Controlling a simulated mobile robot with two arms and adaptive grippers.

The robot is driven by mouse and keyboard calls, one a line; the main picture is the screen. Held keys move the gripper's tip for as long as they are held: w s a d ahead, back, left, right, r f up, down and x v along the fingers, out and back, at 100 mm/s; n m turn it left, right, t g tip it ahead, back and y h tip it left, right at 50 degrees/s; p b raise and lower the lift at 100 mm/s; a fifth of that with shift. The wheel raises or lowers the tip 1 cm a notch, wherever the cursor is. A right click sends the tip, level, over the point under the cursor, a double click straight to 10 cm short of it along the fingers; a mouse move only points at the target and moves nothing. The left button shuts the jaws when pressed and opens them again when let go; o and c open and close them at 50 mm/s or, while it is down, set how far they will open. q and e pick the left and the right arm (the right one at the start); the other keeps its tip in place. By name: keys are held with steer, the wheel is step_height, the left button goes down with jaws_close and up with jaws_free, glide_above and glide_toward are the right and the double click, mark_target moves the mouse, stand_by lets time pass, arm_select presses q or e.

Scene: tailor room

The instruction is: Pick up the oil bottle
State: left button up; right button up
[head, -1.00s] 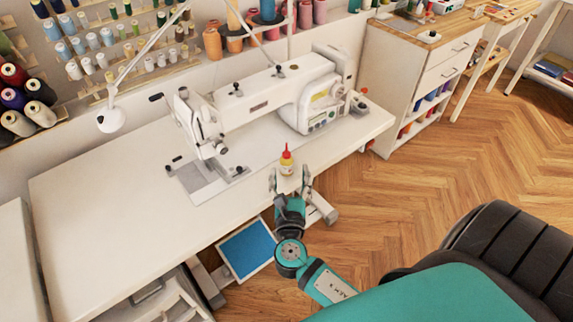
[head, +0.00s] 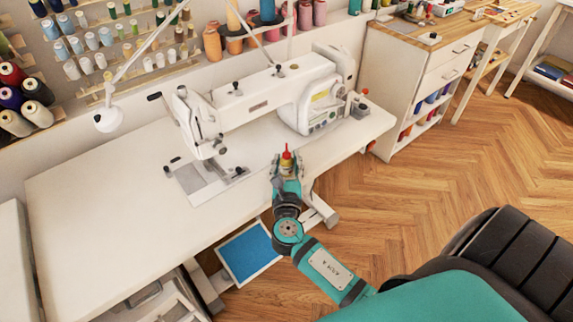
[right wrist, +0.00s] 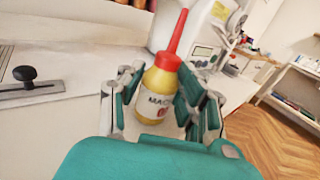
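The oil bottle (head: 287,163) is small and yellow with a red pointed nozzle. It stands upright near the front right edge of the white sewing table (head: 110,190). My right gripper (head: 288,160) is around it, with one finger on each side, and looks closed on its body. In the right wrist view the bottle (right wrist: 157,92) shows its white label between the teal-padded fingers (right wrist: 160,95). My left gripper is not in view.
A white sewing machine (head: 255,102) stands just behind the bottle. A lamp (head: 108,119) and thread racks are at the back left. A drawer cabinet (head: 398,75) stands to the right. The table's left part is clear.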

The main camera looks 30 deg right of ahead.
steer(key=c, duration=0.6)
steer(key=shift+r, duration=0.1)
